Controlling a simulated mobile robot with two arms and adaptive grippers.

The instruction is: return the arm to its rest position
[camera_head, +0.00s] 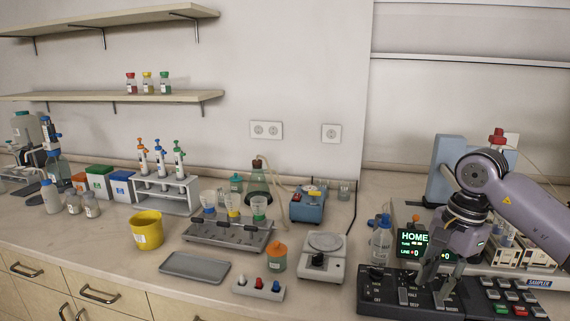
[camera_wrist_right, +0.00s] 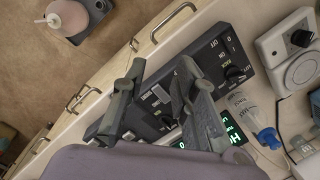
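My right arm (camera_head: 530,205) comes in from the right in the head view and bends down at a purple-grey joint. My right gripper (camera_head: 424,290) points down over the dark control panel (camera_head: 378,294) at the counter's front edge. In the wrist view, the two fingers of the right gripper (camera_wrist_right: 160,70) stand apart with nothing between them, over the panel (camera_wrist_right: 222,58) with its knobs and switches. I cannot tell whether the fingertips touch the panel. A green-lit display reading HOME (camera_head: 413,238) stands just behind the gripper. My left gripper is not in view.
A keypad unit (camera_head: 512,298) and sampler racks (camera_head: 540,258) lie to the right. A grey tray (camera_head: 195,267) and yellow beaker (camera_head: 147,230) stand farther left.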

